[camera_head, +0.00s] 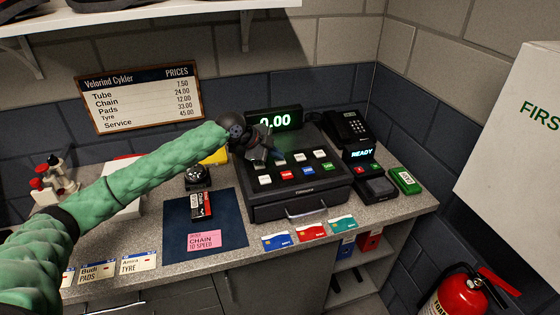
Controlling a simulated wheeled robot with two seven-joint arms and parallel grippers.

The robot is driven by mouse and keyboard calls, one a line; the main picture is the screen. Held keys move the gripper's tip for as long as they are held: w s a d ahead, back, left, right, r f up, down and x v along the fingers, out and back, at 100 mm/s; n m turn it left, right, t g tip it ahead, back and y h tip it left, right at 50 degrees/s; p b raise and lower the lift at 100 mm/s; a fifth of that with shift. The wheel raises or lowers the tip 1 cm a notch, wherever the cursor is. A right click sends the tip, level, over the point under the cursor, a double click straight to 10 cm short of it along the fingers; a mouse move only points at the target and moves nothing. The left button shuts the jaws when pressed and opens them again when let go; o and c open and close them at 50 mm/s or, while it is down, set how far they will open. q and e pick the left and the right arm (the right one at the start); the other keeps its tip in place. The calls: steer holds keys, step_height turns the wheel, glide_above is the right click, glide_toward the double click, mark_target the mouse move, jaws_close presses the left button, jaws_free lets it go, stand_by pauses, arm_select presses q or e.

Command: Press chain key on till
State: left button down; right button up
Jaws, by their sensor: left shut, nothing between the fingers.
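The till (300,207) is a black register on the counter, with a closed drawer at its front. Its display (275,120) reads 0.00. Its sloped top carries several white, red, blue and green keys (308,171); their labels are too small to read. My left gripper (277,158) is shut and empty over the upper left part of the key panel. It hides some of the panel there, and I cannot tell whether it touches a key. My right gripper does not show.
A card reader (378,187) showing READY and a phone (346,125) stand right of the till. A dark blue mat (177,225) with a pink chain note (203,240) lies left. Several cards (311,231) lie in front. A price board (139,97) leans behind.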

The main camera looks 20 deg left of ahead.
arm_select(q)
steer(key=shift+f, duration=0.2)
stand_by(0.5)
steer(key=shift+r, duration=0.2)
steer(key=shift+r+p, duration=0.45)
